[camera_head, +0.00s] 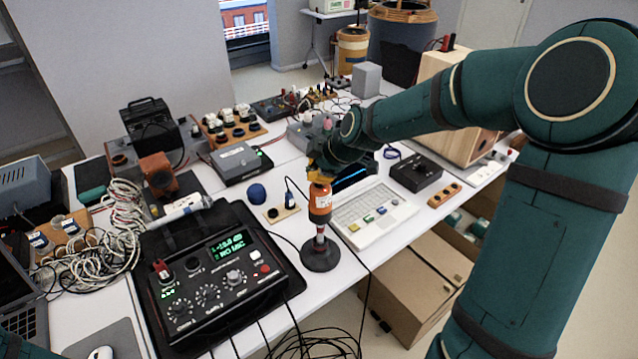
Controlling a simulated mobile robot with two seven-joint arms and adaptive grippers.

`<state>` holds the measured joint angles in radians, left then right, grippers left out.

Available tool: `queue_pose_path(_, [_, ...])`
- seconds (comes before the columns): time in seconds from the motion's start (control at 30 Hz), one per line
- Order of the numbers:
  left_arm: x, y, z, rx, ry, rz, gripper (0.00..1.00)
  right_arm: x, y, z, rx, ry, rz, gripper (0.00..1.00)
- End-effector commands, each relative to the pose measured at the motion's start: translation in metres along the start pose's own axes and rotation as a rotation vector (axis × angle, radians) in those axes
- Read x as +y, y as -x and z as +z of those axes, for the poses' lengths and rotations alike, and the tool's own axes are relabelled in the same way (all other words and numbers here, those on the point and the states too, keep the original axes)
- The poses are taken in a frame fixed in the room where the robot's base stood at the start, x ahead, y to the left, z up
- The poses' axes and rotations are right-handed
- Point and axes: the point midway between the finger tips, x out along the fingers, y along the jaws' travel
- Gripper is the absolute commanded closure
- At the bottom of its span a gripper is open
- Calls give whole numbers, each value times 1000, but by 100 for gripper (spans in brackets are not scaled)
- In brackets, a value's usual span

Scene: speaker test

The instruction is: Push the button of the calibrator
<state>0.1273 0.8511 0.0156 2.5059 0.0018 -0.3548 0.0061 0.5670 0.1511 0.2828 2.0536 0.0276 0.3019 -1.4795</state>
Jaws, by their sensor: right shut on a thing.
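The calibrator (320,203) is an orange cylinder with a dark band and a white label. It stands roughly upright above a stand with a round black base (320,256), near the front edge of the table. My right gripper (322,172) is at the top of the calibrator and shut on it. The gripper covers the calibrator's top, so I cannot see its button. My left gripper is not in view.
A black meter (215,277) with knobs and a lit green display lies on a dark case at left. A white keyboard-like device (372,212) is right of the stand. Cables (122,217) tangle at left.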

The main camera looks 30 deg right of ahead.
Motion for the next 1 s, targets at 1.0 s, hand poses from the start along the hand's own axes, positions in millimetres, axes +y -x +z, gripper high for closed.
queue_pose_path(1.0, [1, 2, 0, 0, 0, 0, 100, 5, 10, -5, 0, 1, 0, 100])
